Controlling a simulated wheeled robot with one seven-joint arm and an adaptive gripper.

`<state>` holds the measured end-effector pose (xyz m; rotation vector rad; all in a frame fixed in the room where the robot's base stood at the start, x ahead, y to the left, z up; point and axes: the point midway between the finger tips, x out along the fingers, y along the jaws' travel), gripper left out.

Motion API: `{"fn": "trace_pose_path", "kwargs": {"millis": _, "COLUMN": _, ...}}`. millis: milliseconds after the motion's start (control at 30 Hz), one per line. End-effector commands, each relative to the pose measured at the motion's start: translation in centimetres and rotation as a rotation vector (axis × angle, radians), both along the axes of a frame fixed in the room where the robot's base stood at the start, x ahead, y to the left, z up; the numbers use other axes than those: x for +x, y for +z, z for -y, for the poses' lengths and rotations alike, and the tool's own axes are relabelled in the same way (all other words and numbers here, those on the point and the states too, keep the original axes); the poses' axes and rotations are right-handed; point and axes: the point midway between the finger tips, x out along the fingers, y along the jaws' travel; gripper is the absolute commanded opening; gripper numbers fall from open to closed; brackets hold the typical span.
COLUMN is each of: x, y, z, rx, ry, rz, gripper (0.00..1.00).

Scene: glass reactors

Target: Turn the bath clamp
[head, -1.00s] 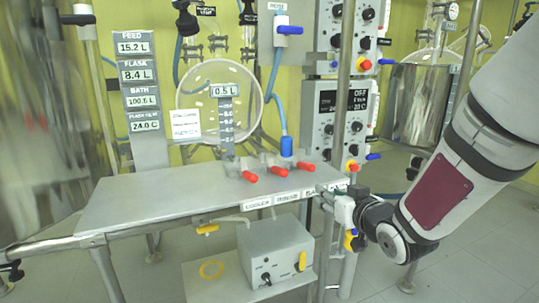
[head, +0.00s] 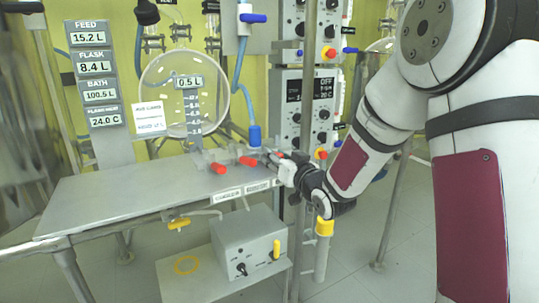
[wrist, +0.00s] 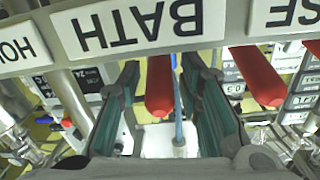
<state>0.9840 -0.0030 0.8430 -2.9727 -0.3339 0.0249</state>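The bath clamp's red handle (wrist: 160,88) hangs beneath the upside-down BATH label (wrist: 145,22) in the wrist view. My gripper (wrist: 160,72) is open, with one dark-green finger on each side of this handle and a gap on both sides. I cannot tell how far the fingers reach along it. A second red handle (wrist: 258,75) is to the right, outside the right finger. In the head view my gripper (head: 285,168) is at the right end of the shelf, where it hides most of the bath clamp. The two other red handles (head: 218,167) (head: 248,161) show left of it.
The steel shelf (head: 110,195) is bare on its left. A vertical post (head: 300,235) stands close by my gripper. A grey box (head: 245,245) with a yellow switch sits below. A blue-capped hose (head: 254,135) and a control panel (head: 308,110) are behind.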

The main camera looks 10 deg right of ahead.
Motion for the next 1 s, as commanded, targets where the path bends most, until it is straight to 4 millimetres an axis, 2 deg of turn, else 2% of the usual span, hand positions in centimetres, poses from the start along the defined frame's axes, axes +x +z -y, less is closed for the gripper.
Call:
{"fn": "trace_pose_path", "kwargs": {"millis": 100, "x": 1.8, "y": -0.1, "z": -0.4, "rx": 0.001, "ry": 0.0, "rz": 0.002, "gripper": 0.33}}
{"fn": "trace_pose_path", "kwargs": {"millis": 267, "x": 3.3, "y": -0.1, "z": -0.7, "rx": 0.0, "ry": -0.001, "rz": 0.001, "gripper": 0.33}}
{"fn": "trace_pose_path", "kwargs": {"millis": 633, "x": 3.9, "y": 0.0, "z": -0.8, "rx": 0.0, "ry": -0.001, "rz": -0.001, "gripper": 0.33}}
{"fn": "trace_pose_path", "kwargs": {"millis": 667, "x": 3.9, "y": 0.0, "z": -0.8, "rx": 0.0, "ry": -0.001, "rz": -0.001, "gripper": 0.3}}
{"fn": "trace_pose_path", "kwargs": {"millis": 800, "x": 3.9, "y": 0.0, "z": -0.8, "rx": 0.0, "ry": -0.002, "rz": 0.0, "gripper": 0.0}}
{"fn": "trace_pose_path", "kwargs": {"millis": 1000, "x": 3.9, "y": 0.0, "z": -0.8, "rx": 0.001, "ry": -0.003, "rz": -0.002, "gripper": 0.0}}
